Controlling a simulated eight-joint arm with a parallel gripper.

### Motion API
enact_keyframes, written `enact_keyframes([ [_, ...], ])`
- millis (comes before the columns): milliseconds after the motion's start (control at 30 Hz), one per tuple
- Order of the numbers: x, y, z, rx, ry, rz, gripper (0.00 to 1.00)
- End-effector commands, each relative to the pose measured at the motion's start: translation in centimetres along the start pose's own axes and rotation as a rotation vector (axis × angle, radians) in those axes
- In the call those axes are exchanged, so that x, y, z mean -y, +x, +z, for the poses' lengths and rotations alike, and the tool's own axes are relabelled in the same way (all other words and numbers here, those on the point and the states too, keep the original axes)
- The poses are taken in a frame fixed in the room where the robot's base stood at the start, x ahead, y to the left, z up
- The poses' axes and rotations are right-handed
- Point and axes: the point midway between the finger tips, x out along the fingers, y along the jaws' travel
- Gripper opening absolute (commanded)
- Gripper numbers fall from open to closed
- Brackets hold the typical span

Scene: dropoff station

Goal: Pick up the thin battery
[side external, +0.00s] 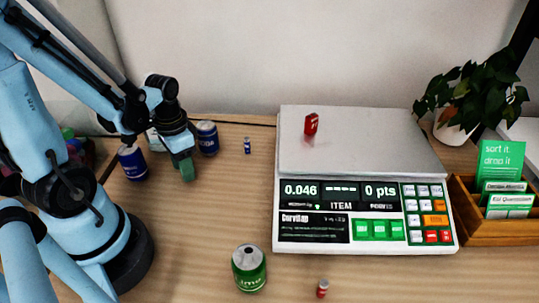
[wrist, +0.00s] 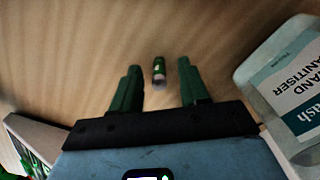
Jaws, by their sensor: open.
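A small cylindrical battery (wrist: 158,72), green with a pale, dark-edged end, lies on the wooden table in the wrist view. It shows between the two green fingers of my gripper (wrist: 160,66), apart from both. My gripper is open and empty. In the side external view my gripper (side external: 187,168) points down at the left of the table, and the green battery is not visible there. A small blue battery-like cylinder (side external: 247,145) stands to its right. A small red-and-brown one (side external: 322,288) is at the front. I cannot tell which is thinnest.
Blue cans (side external: 207,138) (side external: 132,162) stand beside my gripper. A hand sanitiser bottle (wrist: 285,85) is close on the right in the wrist view. A scale (side external: 360,145) holds a red item (side external: 311,124). A green can (side external: 249,268) stands in front; the table's middle is clear.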

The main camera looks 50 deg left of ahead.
Motion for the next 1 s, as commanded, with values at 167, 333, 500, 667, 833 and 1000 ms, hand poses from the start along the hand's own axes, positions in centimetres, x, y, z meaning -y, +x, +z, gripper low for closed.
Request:
enact_keyframes([
  [167, -0.01, 0.84, 0.0, 0.0, 0.0, -0.001, 0.44],
  [333, -0.04, 0.99, 0.05, 0.0, 0.0, -0.001, 0.44],
  [500, -0.04, 0.97, 0.05, 0.0, 0.001, 0.0, 0.38],
  [667, -0.04, 0.97, 0.04, 0.0, 0.0, 0.0, 0.14],
  [833, -0.04, 0.96, 0.04, 0.0, 0.0, 0.0, 0.0],
  [1000, -0.04, 0.96, 0.04, 0.0, 0.0, 0.0, 0.0],
])
